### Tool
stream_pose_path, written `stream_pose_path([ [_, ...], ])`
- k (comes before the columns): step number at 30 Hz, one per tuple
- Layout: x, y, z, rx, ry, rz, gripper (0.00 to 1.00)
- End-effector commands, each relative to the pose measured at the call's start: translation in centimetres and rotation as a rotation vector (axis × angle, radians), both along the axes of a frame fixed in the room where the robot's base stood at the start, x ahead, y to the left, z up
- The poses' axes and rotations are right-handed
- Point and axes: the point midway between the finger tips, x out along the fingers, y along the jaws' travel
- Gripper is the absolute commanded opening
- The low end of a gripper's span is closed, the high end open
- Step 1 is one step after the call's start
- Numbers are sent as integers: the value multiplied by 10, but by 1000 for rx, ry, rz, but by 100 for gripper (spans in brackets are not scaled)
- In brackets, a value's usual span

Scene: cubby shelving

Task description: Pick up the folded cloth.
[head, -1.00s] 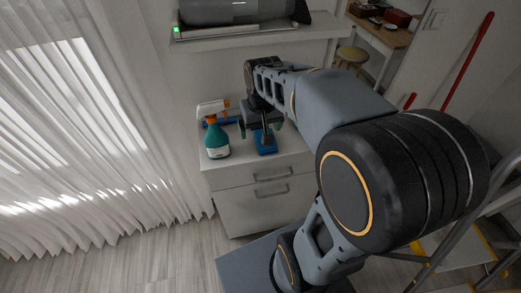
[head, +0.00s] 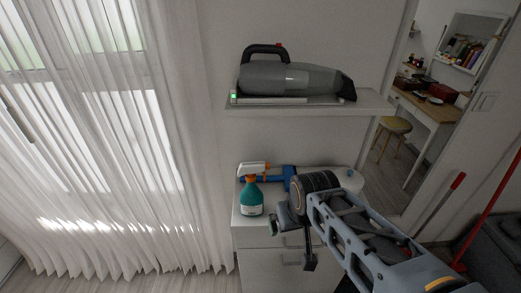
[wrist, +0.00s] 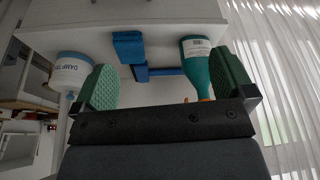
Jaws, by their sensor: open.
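A blue folded piece (wrist: 128,47), which looks like the folded cloth, lies on the white cabinet top in the wrist view, close to the cabinet's edge. It is left of the middle between my fingers and apart from them. In the head view my arm seems to hide it. My gripper (head: 292,238) is over the front part of the cabinet. In the wrist view my gripper (wrist: 165,82) is open, with two green pads spread apart and nothing held between them.
A teal spray bottle (head: 251,197) stands left of my gripper; the bottle (wrist: 196,66) is near the right pad. A long blue object (head: 277,178) lies behind. A white labelled tub (wrist: 70,72) is near the left pad. A shelf (head: 300,101) with a handheld vacuum (head: 295,78) hangs above.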

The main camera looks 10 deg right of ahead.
Motion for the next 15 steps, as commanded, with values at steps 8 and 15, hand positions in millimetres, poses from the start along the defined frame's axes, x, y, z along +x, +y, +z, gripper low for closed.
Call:
stream_pose_path([
  [8, 34, -27, -11, 6, 168, -95, 100],
  [15, 99, -66, -21, 23, 295, -180, 100],
])
